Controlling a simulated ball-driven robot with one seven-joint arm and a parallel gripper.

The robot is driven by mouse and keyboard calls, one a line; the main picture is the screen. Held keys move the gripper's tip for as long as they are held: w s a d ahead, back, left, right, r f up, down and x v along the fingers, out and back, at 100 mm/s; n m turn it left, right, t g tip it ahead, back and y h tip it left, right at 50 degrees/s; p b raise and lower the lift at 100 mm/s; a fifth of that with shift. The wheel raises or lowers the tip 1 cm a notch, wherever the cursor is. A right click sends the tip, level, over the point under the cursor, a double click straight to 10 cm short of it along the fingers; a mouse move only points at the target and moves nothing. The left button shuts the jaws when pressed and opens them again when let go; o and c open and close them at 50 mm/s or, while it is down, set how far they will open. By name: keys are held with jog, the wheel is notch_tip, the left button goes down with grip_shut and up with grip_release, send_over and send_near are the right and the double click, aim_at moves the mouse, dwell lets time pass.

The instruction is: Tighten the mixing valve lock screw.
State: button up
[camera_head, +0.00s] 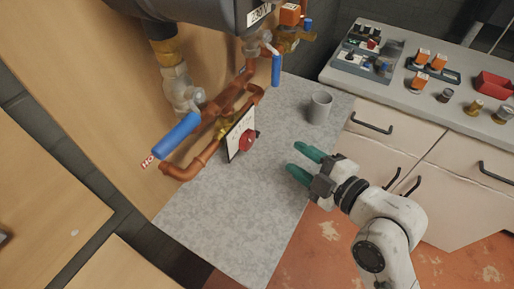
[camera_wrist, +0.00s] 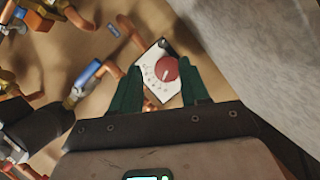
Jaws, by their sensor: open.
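The mixing valve has a red round knob (camera_head: 247,140) on a white plate (camera_head: 235,139), fixed to copper pipes above the grey tabletop. In the wrist view the red knob (camera_wrist: 166,69) has a pale pointer line. The white plate (camera_wrist: 153,57) carries scale marks, with a small dark spot near its top corner; I cannot tell whether this is the lock screw. My gripper (camera_head: 295,158), with green fingers, is open and empty, to the right of the knob and apart from it. In the wrist view my gripper (camera_wrist: 159,65) has its fingers on either side of the knob in the picture.
Copper pipes (camera_head: 206,158) and blue-handled valves (camera_head: 176,136) surround the mixing valve. A grey mug (camera_head: 320,107) stands on the grey tabletop (camera_head: 215,213) behind my gripper. A counter (camera_head: 394,91) at the right holds fittings, and a red bin (camera_head: 494,85). The tabletop's front is clear.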

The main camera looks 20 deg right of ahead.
aim_at(259, 135)
jog(key=shift+w+a, duration=0.3)
jog(key=shift+a, duration=0.1)
jog(key=p+x, duration=0.1)
jog(key=x, duration=0.9)
jog(key=shift+a, duration=0.1)
grip_shut()
